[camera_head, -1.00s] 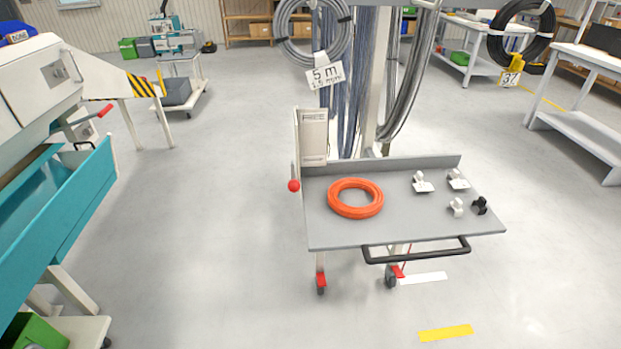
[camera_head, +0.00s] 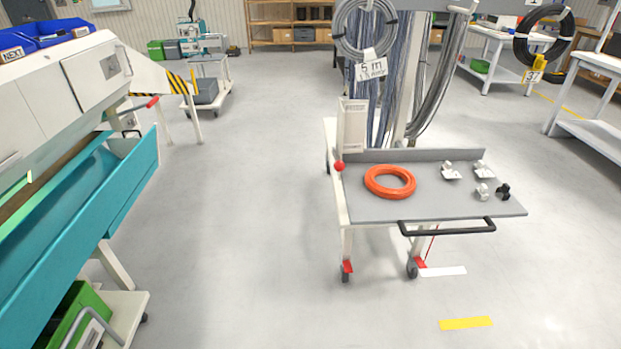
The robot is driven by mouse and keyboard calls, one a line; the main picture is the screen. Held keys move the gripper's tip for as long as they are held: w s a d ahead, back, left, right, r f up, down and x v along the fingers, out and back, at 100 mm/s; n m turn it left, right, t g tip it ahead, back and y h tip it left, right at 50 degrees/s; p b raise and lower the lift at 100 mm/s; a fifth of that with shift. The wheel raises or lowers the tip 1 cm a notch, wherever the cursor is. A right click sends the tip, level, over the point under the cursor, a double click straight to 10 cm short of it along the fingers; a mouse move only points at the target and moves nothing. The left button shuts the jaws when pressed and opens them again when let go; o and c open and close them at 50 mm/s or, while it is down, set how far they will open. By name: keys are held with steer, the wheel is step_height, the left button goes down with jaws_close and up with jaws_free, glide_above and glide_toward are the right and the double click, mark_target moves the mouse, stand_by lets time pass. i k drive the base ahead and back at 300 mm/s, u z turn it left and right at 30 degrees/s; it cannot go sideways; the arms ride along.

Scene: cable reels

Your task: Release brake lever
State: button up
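A wheeled cart with a grey tray (camera_head: 385,210) stands right of the middle. A red ball knob (camera_head: 339,166) sits at the cart's left edge, just below a pale upright box (camera_head: 354,127); its stem is barely visible. The cart's casters carry red tabs, one at the left (camera_head: 347,267) and one at the right (camera_head: 419,262). I cannot tell from the frames which of these is the brake lever or how it is set. My gripper is not in view.
An orange cable coil (camera_head: 390,182) and several small fittings lie on the tray. A black push bar (camera_head: 447,229) juts from its front. A teal-troughed machine (camera_head: 105,205) with a red-ended handle (camera_head: 152,102) fills the left. Open floor (camera_head: 250,230) lies between them.

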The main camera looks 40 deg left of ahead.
mark_target(339, 166)
steer(key=z, duration=0.05)
steer(key=k, duration=2.25)
steer(key=u, duration=0.95)
steer(key=i, duration=2.05)
steer(key=u, duration=0.3)
